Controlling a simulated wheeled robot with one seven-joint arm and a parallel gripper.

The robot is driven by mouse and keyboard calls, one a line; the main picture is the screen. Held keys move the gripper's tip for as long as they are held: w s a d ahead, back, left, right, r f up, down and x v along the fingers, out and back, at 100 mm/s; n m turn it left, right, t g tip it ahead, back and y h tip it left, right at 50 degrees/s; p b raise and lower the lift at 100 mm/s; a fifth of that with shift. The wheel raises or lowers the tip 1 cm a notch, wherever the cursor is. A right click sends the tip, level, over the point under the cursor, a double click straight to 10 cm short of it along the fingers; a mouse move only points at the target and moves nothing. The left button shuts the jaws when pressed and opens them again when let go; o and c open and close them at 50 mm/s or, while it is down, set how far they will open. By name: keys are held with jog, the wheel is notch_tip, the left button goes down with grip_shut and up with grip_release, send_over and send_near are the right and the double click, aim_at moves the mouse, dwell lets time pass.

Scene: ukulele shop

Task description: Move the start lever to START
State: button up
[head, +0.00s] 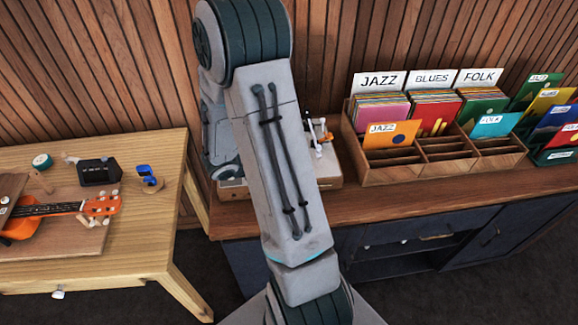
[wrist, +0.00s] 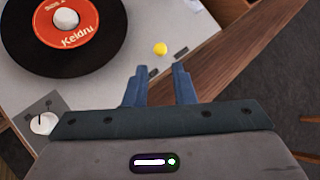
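A record player (wrist: 112,75) with a pale top fills the upper left of the wrist view; in the head view its right part (head: 327,165) shows on the counter behind my arm. A yellow round knob (wrist: 160,48), which looks like the start lever's tip, stands near its edge. Two small dark labels lie beside it, one nearer my fingers and one to the right; their words are too small to read. My gripper (wrist: 160,70) is open and empty, with the knob just beyond the gap between its fingertips. My gripper is hidden in the head view.
A black record (wrist: 110,45) with an orange label lies on the player, and a white knob (wrist: 43,123) is at its left corner. A wooden record rack (head: 430,160) stands right on the counter. A workbench (head: 130,235) with a ukulele (head: 60,210) is at left.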

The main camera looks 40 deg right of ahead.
jog(key=p+x, duration=0.1)
jog(key=x, duration=0.7)
jog(key=shift+d+f, duration=0.2)
jog(key=shift+d, duration=0.05)
grip_shut()
